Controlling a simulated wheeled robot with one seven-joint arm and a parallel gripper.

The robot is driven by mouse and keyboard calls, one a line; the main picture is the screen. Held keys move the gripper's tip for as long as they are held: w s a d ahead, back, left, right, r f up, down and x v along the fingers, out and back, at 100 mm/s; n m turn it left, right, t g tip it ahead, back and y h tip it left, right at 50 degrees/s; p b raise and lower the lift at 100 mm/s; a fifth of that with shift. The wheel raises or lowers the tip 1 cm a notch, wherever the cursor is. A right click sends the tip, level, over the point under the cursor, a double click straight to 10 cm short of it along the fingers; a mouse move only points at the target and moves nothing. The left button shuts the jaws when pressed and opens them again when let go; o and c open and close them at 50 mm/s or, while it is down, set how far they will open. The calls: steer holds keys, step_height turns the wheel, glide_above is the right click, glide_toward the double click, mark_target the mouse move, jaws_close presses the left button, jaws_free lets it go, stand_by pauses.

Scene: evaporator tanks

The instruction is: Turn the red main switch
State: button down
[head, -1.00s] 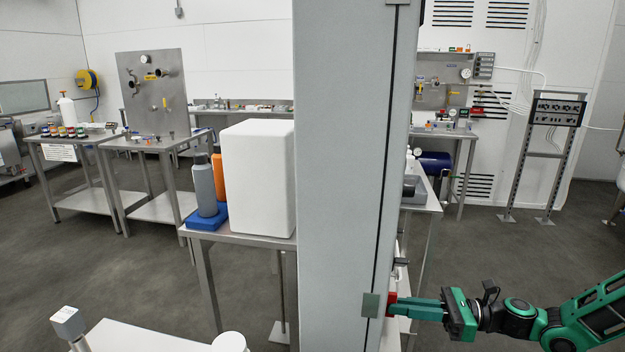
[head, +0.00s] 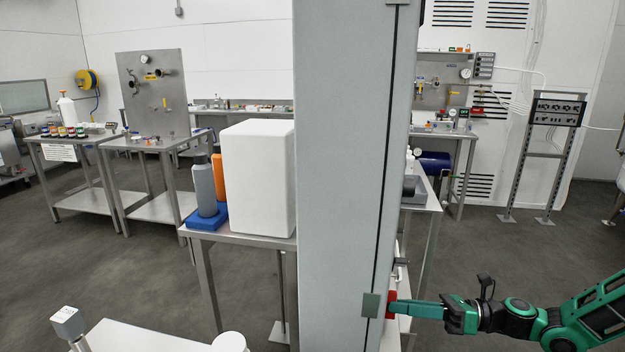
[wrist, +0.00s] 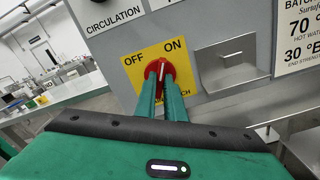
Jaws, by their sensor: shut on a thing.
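The red main switch (wrist: 158,69) sits on a yellow plate (wrist: 136,66) marked OFF on the left and ON on the right, on a grey panel. The white mark on its handle points up and slightly right, towards ON. My gripper (wrist: 160,80) is shut on the red handle, one green finger on each side, and the fingers hide the lower part of the plate. In the head view my gripper (head: 394,308) reaches left to the red switch (head: 390,304) at the side of the tall grey cabinet (head: 345,150). The cabinet hides the panel face there.
A metal pocket (wrist: 225,65) stands out right of the switch. A CIRCULATION label (wrist: 113,15) is above left. A steel table with a white box (head: 258,178) and bottles stands left of the cabinet. Open floor (head: 520,250) lies behind my arm.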

steer(key=shift+m, duration=1.8)
steer(key=c, duration=1.8)
jaws_free()
steer(key=shift+o, duration=0.2)
steer(key=shift+d, duration=0.1)
